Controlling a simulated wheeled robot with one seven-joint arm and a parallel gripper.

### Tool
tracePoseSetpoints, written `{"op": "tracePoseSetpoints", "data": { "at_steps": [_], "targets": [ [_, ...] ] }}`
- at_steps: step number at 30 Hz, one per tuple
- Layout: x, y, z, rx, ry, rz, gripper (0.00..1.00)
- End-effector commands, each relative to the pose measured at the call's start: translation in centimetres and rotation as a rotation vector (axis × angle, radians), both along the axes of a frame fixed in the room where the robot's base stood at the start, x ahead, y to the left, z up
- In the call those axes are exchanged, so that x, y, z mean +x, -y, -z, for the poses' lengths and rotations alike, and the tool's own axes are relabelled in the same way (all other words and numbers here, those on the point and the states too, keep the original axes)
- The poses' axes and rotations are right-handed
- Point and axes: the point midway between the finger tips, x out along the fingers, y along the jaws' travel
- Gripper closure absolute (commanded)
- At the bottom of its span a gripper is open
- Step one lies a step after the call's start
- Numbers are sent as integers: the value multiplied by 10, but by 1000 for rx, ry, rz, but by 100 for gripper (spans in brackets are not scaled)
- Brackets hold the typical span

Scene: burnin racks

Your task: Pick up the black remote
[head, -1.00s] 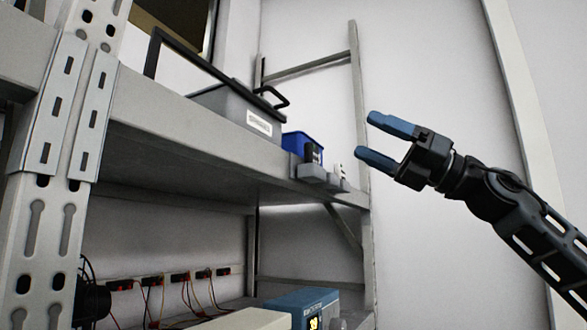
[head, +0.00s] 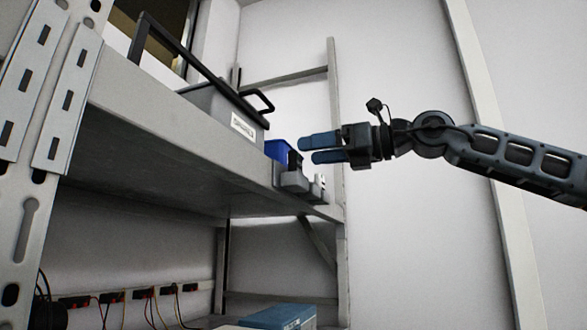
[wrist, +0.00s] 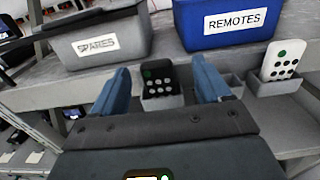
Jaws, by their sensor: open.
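The black remote (wrist: 158,82) has a green button and pale buttons. It stands upright in a grey holder (wrist: 162,103) at the shelf's front edge. In the head view the black remote (head: 294,160) shows small and dark, just below and left of my fingertips. My gripper (head: 308,150) is open and empty, its blue fingers pointing left toward the shelf. In the wrist view my gripper (wrist: 160,72) has one finger on each side of the remote in the picture, with visible gaps. I cannot tell how far the fingertips are from it in depth.
A white remote (wrist: 283,60) stands in another grey holder (wrist: 274,86) to the right. Behind are a blue bin labelled REMOTES (wrist: 232,35) and a grey bin labelled SPARES (wrist: 97,42). The shelf's upright post (head: 335,120) stands close behind my gripper in the head view.

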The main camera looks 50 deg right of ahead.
Motion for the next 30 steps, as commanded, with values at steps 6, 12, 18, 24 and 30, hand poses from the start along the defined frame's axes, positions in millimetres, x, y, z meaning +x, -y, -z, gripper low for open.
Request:
{"op": "tracePoseSetpoints", "data": {
  "at_steps": [6,12,18,24,30],
  "targets": [
    [25,-18,-1,-3,-2,-3,23],
    [43,-23,1,1,0,-2,23],
    [44,-23,2,1,1,-1,23],
    [44,-23,2,2,0,-1,39],
    [44,-23,2,2,0,-2,58]
  ]
}}
